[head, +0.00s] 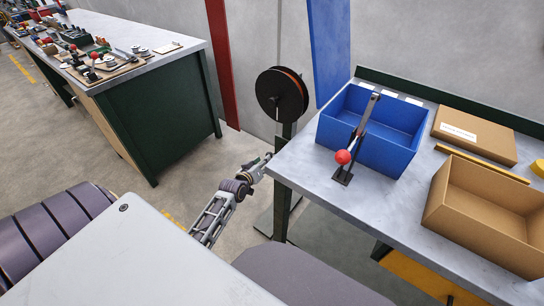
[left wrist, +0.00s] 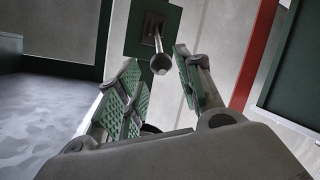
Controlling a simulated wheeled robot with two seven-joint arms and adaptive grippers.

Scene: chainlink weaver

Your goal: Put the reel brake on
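The black reel (head: 282,95) with a reddish rim stands upright on a dark green post (head: 283,190) beside the right workbench. My left gripper (head: 258,165) is low beside that post, left of the bench corner. The brake lever is not clear in the head view. My right gripper is out of view.
The right workbench (head: 305,165) holds a blue bin (head: 390,150), a red-knobbed lever tool (head: 343,157), a closed cardboard box (head: 475,138) and an open one (head: 485,215). A green-sided bench (head: 165,115) with parts stands at the left.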

